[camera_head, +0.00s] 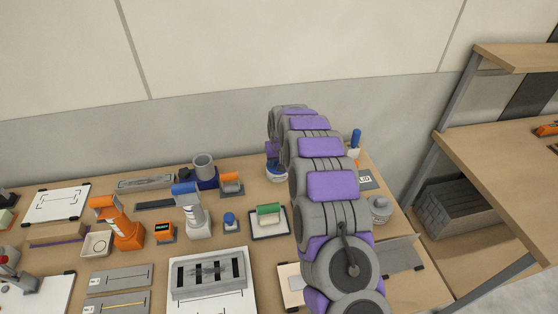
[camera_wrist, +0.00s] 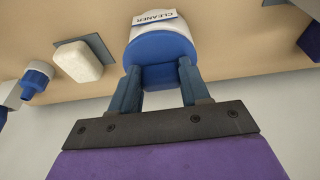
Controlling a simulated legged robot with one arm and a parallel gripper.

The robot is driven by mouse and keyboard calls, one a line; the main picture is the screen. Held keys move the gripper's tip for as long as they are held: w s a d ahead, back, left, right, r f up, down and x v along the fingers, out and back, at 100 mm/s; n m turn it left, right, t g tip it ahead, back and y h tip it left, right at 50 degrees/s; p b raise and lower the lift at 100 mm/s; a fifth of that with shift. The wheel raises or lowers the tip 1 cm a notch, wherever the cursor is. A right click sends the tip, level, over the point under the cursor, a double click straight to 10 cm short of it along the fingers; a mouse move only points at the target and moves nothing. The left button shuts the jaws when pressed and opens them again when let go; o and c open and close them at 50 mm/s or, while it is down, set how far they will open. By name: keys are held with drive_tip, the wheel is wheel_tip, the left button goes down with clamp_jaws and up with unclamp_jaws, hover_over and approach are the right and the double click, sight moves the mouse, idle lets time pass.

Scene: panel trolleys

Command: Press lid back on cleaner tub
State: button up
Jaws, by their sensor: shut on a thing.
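The cleaner tub (camera_wrist: 177,25) is white with a "CLEANER" label and appears upside down in the wrist view. Its blue lid (camera_wrist: 155,48) lies against the tub's end, with no clear gap visible. My gripper (camera_wrist: 158,80) is shut on the lid, its two fingers on either side of a darker blue part. In the head view the tub (camera_head: 277,178) stands near the back of the table, with blue at its upper part. My arm hides some of the tub and most of my gripper there. Whether the lid is fully seated cannot be told.
In the wrist view, a pale block (camera_wrist: 78,62) and a blue-capped bottle (camera_wrist: 36,78) lie to the left. In the head view, a grey cup (camera_head: 204,165), an orange-topped item (camera_head: 231,182) and a green-topped block (camera_head: 268,214) stand near the tub. The wall rises behind the table.

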drive_tip(key=shift+a, duration=0.1)
drive_tip(key=shift+d, duration=0.7)
drive_tip(key=shift+a, duration=0.85)
drive_tip(key=shift+a+f, duration=0.1)
drive_tip(key=shift+a, duration=0.05)
drive_tip(key=shift+d+p, duration=0.4)
drive_tip(key=shift+a+f, duration=0.1)
idle(0.7)
drive_tip(key=o, duration=1.6)
drive_tip(key=shift+c, duration=0.2)
